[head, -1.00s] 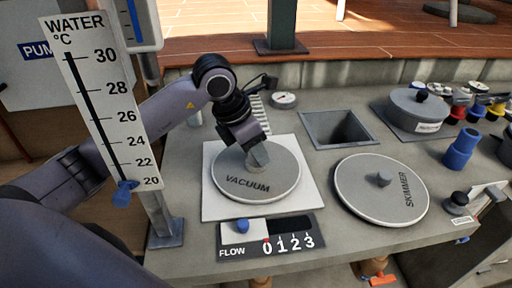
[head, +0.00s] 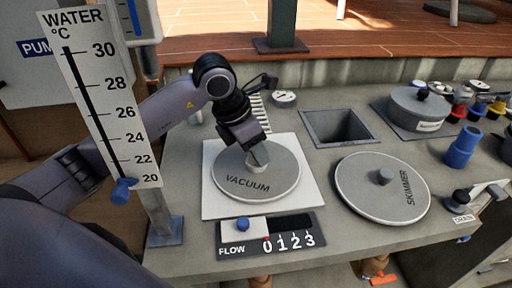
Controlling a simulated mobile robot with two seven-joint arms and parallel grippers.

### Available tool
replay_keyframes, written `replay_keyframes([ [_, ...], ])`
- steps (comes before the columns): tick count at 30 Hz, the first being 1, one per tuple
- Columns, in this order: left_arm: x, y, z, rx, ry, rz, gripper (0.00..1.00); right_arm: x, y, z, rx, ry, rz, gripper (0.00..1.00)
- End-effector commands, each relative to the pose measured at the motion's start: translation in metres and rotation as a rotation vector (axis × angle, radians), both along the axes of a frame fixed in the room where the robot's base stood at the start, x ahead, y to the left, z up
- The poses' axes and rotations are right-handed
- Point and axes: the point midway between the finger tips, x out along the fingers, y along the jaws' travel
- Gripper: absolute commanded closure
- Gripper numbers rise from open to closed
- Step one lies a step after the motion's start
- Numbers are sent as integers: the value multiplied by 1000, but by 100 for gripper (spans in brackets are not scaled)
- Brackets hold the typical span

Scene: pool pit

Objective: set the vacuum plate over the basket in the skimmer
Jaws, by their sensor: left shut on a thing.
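The grey round vacuum plate (head: 240,182), lettered VACUUM, lies flat on a white square board (head: 214,208) on the grey counter. My left gripper (head: 258,158) points down over its middle and is shut on the plate's small central knob, which the fingers mostly hide. To the right, the round skimmer lid (head: 365,205), lettered SKIMMER, lies on the counter with a knob on top. Behind it is a square opening (head: 318,136) with a dark inside. No basket can be made out in it. My right gripper is not in view.
A WATER thermometer board (head: 100,110) stands at the left on a post. A FLOW slider panel (head: 270,236) lies in front of the plate. A lidded grey pot (head: 418,108), a blue fitting (head: 461,147) and several coloured caps crowd the right.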

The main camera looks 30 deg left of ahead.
Motion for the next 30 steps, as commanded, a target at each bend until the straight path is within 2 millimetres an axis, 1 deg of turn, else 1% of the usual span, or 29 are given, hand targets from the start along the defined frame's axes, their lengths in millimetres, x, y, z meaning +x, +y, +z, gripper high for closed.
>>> replay_keyframes([
  [10, 0, 0, -2, 1, 2, 0, 100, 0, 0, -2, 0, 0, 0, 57],
  [11, 0, 0, -2, 1, 2, 0, 61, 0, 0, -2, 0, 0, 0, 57],
  [12, 0, 0, -2, 1, 2, 0, 48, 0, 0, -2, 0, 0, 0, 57],
  [13, 0, 0, -2, 1, 2, 0, 38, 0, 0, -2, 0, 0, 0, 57],
  [14, 0, 0, -2, 1, 2, 0, 34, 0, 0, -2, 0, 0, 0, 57],
  [20, 0, 0, -2, 1, 1, 0, 34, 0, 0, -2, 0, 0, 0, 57],
  [21, 0, 0, -2, 1, 3, 0, 26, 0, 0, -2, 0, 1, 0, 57],
  [30, 0, 0, -1, 1, 1, 0, 26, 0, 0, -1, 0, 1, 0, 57],
])
